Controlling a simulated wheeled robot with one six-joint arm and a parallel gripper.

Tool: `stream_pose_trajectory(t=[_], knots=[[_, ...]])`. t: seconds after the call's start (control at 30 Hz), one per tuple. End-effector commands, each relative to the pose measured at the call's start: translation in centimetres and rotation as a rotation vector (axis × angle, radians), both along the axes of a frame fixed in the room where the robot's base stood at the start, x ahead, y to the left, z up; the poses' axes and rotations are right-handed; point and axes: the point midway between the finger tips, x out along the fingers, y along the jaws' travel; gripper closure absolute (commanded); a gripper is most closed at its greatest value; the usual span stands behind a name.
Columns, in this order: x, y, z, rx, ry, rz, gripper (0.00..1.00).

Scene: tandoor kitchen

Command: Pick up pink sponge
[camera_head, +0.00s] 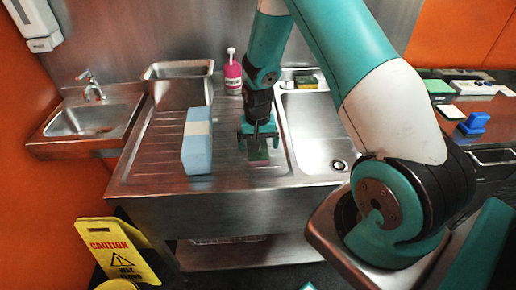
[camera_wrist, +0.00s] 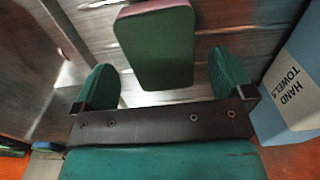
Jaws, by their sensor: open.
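A block-shaped sponge (camera_wrist: 154,45), pinkish on its upper part and greenish lower down, lies on the metal drainboard (camera_wrist: 95,25) in the wrist view. It is between and just beyond my gripper's two teal fingers, with a gap on each side. My gripper (camera_wrist: 163,62) is open and empty. In the head view my gripper (camera_head: 258,134) points down at the drainboard, left of the sink basin.
A tall blue hand-towel pack (camera_head: 197,150) stands close left of my gripper. A pink bottle (camera_head: 233,76) and a metal bin (camera_head: 180,90) stand behind. The sink basin (camera_head: 315,130) is to the right, with a yellow-green sponge (camera_head: 305,81) behind it.

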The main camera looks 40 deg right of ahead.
Motion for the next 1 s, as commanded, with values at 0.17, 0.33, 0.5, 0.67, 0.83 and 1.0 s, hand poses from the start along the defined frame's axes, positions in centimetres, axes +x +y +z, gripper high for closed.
stream_pose_trajectory(t=[0.17,0.33,0.5,0.67,0.83,1.0], knots=[[0.0,0.1,-2.1,0.001,0.003,0.000,0.01],[0.0,0.1,-2.7,-0.001,-0.001,0.000,0.01],[0.0,0.1,-2.7,-0.001,-0.001,0.000,0.08],[0.0,0.1,-2.7,-0.001,-0.001,0.000,0.45],[0.0,0.1,-2.7,-0.001,-0.001,-0.001,0.54],[0.0,0.1,-2.6,-0.001,-0.001,0.000,0.54]])
